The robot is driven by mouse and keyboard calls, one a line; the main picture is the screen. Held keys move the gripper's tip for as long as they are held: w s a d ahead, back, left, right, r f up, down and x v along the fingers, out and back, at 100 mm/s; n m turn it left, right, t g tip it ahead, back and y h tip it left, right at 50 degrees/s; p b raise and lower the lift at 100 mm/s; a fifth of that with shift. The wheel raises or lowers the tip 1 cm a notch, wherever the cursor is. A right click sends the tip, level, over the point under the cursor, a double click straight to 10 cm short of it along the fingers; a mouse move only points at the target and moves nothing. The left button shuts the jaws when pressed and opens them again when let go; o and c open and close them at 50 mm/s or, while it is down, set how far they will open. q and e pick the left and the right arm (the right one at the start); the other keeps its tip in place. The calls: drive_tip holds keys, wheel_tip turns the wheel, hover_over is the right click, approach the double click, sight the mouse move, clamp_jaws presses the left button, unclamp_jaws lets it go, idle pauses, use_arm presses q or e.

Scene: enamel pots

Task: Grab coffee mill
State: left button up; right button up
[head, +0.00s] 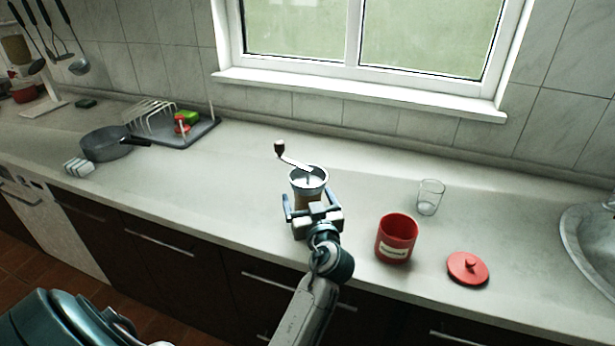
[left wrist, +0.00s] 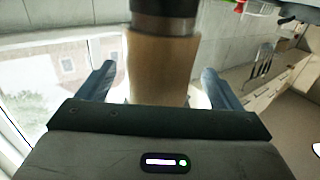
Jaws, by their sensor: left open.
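The coffee mill (head: 309,181) stands upright on the counter near its front edge. It has a grey metal bowl on top and a crank with a dark knob pointing to the back left. My left gripper (head: 309,203) is open in front of the mill and hides most of its lower body. In the left wrist view, the mill's light wooden body (left wrist: 163,70) with a dark band stands between the two spread fingers (left wrist: 158,85). I cannot tell whether the fingertips touch it. My right gripper is not in view.
To the right are an open red canister (head: 396,240), its red lid (head: 468,268), a clear glass (head: 430,197) and a sink (head: 590,235). To the left are a dark pan (head: 106,144) and a dish rack (head: 200,134). The counter left of the mill is clear.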

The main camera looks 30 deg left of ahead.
use_arm(q)
drive_tip(key=shift+w+a+f, duration=0.25)
drive_tip(key=shift+w+a, duration=0.15)
drive_tip(key=shift+w, duration=0.1)
drive_tip(key=shift+s+d+r, duration=0.5)
drive_tip(key=shift+d, duration=0.15)
drive_tip(key=c, duration=0.3)
drive_tip(key=shift+s, duration=0.1)
drive_tip(key=c, duration=0.4)
drive_tip(key=shift+a+f, duration=0.15)
drive_tip(key=shift+f, duration=0.05)
drive_tip(key=c, duration=0.7)
drive_tip(key=shift+w+r, duration=0.1)
drive_tip(key=shift+w, duration=0.1)
